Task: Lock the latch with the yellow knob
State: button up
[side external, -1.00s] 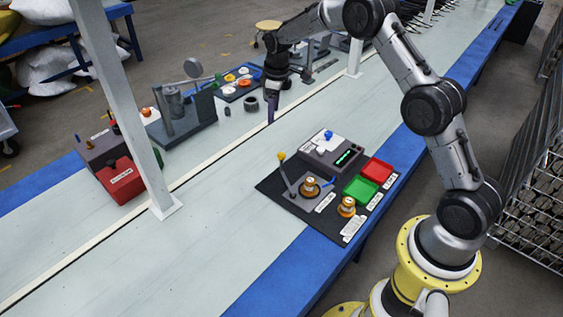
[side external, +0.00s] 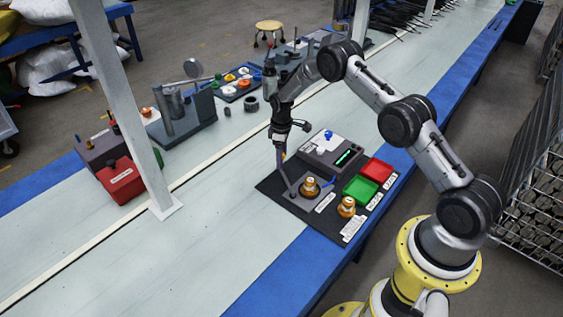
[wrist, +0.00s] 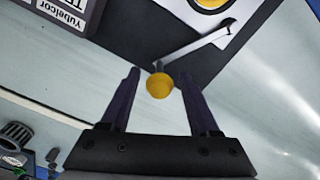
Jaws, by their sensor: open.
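The latch shows in the wrist view as a pale lever (wrist: 192,45) with a round yellow knob (wrist: 160,85) at its end. The knob lies between the two open fingers of my gripper (wrist: 162,92), with gaps visible on both sides. In the side view my gripper (side external: 281,155) points down over the left corner of the black mat (side external: 275,182), at the latch lever (side external: 290,186). The knob is hidden or too small to tell there. A copper-coloured round part (side external: 310,186) stands beside the lever on a grey base.
A grey box with a green display (side external: 346,157), a red tray (side external: 376,171) and a green tray (side external: 361,189) are close by on the mat. Another copper part (side external: 346,206) stands in front.

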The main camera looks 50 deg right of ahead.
jog(key=shift+f, duration=1.25)
jog(key=shift+c, duration=0.4)
grip_shut()
